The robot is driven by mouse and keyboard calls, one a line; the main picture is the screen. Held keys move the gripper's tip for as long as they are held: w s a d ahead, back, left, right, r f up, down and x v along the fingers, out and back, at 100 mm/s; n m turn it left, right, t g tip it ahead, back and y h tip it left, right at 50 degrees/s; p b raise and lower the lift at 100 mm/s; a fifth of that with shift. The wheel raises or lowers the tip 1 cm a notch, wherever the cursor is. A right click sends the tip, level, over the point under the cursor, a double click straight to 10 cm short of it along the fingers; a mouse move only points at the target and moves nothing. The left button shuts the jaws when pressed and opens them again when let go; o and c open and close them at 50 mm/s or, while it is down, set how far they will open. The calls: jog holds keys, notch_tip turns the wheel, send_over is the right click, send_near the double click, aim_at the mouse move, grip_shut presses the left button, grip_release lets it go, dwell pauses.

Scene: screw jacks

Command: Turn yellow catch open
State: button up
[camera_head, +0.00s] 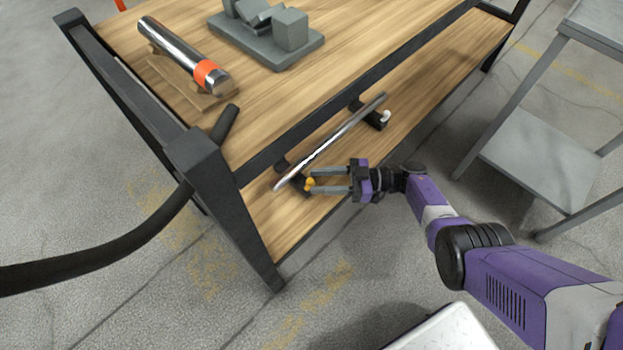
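The small yellow catch (309,184) sits on the near black holder (291,174) of a long silver bar on the bench's lower shelf. My gripper (316,181) reaches in from the right over the shelf. Its two grey fingers are apart, with a clear gap between them. The fingertips are right beside the yellow catch, the lower one overlapping it in the picture. I cannot tell whether they touch it.
The silver bar (335,139) also rests in a far black holder with a white catch (386,117). The upper bench top (350,40) overhangs behind, bearing a chrome cylinder (170,48) and a grey block fixture (290,31). A black leg (228,205) stands left; a grey cart (540,150) stands right.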

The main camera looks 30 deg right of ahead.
jog(key=shift+v, duration=2.4)
